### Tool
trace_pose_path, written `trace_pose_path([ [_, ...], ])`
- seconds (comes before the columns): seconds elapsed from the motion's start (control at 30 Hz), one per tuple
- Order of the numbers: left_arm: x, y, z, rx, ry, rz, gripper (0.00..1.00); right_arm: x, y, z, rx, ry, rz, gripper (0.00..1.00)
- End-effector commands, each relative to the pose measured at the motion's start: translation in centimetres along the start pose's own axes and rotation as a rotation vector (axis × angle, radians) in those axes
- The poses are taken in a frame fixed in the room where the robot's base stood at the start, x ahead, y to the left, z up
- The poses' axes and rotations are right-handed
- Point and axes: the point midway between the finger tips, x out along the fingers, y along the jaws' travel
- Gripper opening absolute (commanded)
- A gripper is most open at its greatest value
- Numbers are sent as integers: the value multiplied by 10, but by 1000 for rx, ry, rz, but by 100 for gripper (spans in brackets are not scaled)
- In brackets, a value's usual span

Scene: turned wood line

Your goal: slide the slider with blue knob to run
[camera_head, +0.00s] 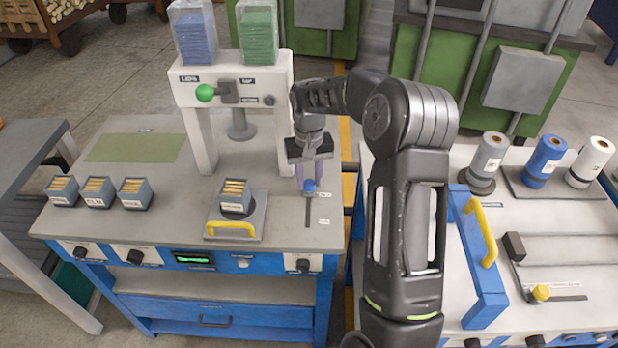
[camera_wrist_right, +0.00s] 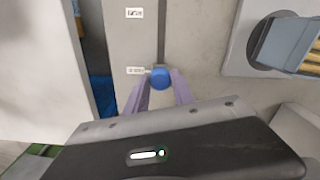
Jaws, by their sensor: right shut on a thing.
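The slider's blue knob (camera_head: 309,186) is at the far end of a dark slot (camera_head: 308,212) near the right edge of the grey bench top. My right gripper (camera_head: 310,179) reaches down over it. In the right wrist view the blue knob (camera_wrist_right: 161,78) sits between the two pale purple fingertips of my right gripper (camera_wrist_right: 160,84), which are shut on it. The slot (camera_wrist_right: 161,35) runs away from the knob toward the top of that view. Two small white labels, one beside the knob (camera_wrist_right: 135,71) and one farther along the slot (camera_wrist_right: 134,13), are too small to read. My left gripper is out of view.
A tray with a yellow handle (camera_head: 231,228) and a grey press frame (camera_head: 199,130) stand left of the slider. Small boxes (camera_head: 98,191) sit at the bench's left. On the right bench are rolls (camera_head: 545,160) and another slider with a yellow knob (camera_head: 541,293).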

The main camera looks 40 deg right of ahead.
Motion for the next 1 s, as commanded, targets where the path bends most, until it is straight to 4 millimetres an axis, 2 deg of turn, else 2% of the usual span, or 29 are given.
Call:
trace_pose_path([
  [0.13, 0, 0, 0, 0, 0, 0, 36, 0, 0, 0, 0, 0, 0, 0],
  [1.0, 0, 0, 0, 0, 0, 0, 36, -1, 0, 0, 0, 0, 0, 0],
])
